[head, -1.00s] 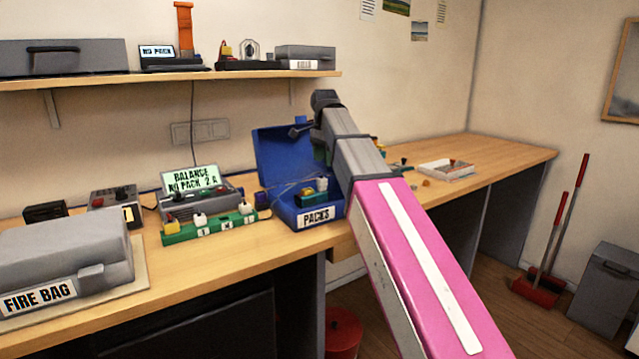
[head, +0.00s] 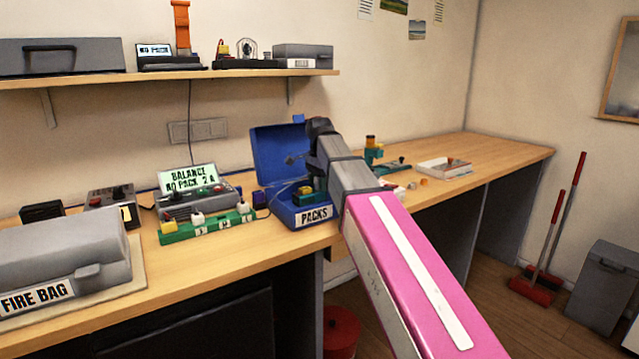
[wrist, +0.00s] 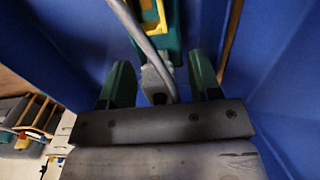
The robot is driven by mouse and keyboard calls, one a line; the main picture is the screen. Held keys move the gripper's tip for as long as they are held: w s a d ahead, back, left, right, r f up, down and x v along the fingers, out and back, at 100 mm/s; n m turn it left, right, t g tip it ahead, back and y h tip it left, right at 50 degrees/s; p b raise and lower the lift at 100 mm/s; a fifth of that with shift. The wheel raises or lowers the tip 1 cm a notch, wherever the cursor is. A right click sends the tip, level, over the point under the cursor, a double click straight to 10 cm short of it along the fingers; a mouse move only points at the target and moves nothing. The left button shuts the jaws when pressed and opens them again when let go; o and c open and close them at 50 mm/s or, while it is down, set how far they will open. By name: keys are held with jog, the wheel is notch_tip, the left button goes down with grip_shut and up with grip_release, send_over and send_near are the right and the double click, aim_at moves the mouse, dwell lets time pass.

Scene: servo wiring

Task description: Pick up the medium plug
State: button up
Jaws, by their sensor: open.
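My gripper (wrist: 160,78) is open inside the blue box, with dark green fingers either side of a pale grey plug (wrist: 154,78). A grey cable runs up from near the plug. The plug lies between the fingers with gaps at the sides; no grip shows. I cannot read its size. A green and yellow pack (wrist: 158,22) is just beyond it. In the head view, my arm reaches over the blue box (head: 284,215) marked PACKS and my fingertips are hard to make out. A green strip (head: 210,230) with lettered positions stands left of the box.
The open lid (head: 275,150) rises behind the box. Blue walls (wrist: 270,60) are close on both sides of my gripper. A balance charger (head: 195,200) and a grey fire bag case (head: 65,250) stand left. A white tray (head: 445,170) sits on the right bench.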

jog(key=c, duration=1)
jog(key=shift+r, duration=0.1)
jog(key=shift+r, duration=0.6)
notch_tip(320, 180, up, 2)
jog(key=shift+w+r, duration=0.1)
jog(key=shift+r, duration=0.05)
jog(key=s+a+r, duration=0.2)
jog(key=s, duration=0.1)
jog(key=s+a+r, duration=0.2)
jog(key=s+r, duration=0.1)
jog(key=s+a+r, duration=0.2)
jog(key=s+a, duration=0.1)
jog(key=shift+s+r, duration=0.15)
jog(key=shift+s, duration=0.15)
